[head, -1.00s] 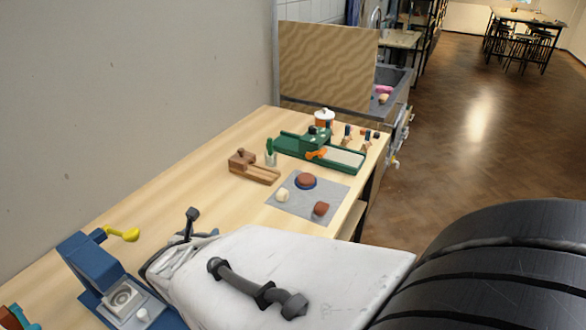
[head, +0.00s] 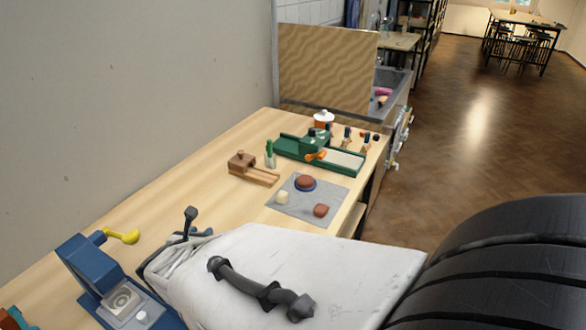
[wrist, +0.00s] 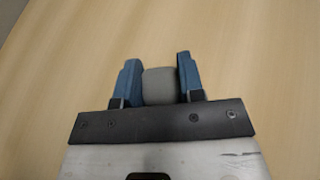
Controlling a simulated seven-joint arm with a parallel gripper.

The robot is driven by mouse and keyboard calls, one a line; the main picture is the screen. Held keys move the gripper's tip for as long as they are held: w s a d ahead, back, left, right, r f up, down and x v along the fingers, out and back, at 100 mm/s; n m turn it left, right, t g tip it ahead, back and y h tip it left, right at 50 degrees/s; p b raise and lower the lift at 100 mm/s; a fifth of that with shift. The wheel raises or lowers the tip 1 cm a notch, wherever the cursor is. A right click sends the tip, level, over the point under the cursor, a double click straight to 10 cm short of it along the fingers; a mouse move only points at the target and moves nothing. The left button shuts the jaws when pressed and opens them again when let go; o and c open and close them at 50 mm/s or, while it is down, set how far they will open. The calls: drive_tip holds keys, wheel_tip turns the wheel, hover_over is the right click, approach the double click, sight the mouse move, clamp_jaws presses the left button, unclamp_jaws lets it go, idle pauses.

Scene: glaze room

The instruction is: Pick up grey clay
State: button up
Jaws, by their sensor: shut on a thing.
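The grey clay (wrist: 160,86) is a rounded grey lump between the two blue fingers of my gripper (wrist: 159,78) in the wrist view. My gripper is shut on it, with a finger along each side. Bare wooden tabletop shows around and beyond it; I cannot tell how high the clay is above the table. In the head view my white arm hides the clay and the fingertips.
A grey mat (head: 290,208) holds a cream lump (head: 283,197), a red-brown lump (head: 321,210) and a brown one on a blue dish. Behind stand a wooden tool (head: 252,170) and a green device (head: 318,152). A blue machine (head: 92,268) stands at the left.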

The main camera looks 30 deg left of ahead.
drive_tip(key=r, duration=0.2)
drive_tip(key=shift+s+d+r, duration=0.15)
drive_tip(key=shift+d+r, duration=0.15)
drive_tip(key=shift+d, duration=0.05)
drive_tip(key=s+d, duration=0.2)
drive_tip(key=d, duration=0.2)
drive_tip(key=s+d+r, duration=0.1)
drive_tip(key=s+d, duration=0.1)
drive_tip(key=d, duration=0.3)
drive_tip(key=s+d, duration=0.3)
drive_tip(key=d, duration=0.1)
drive_tip(key=shift+d+r, duration=0.2)
drive_tip(key=shift+d, duration=0.1)
drive_tip(key=shift+w, duration=0.1)
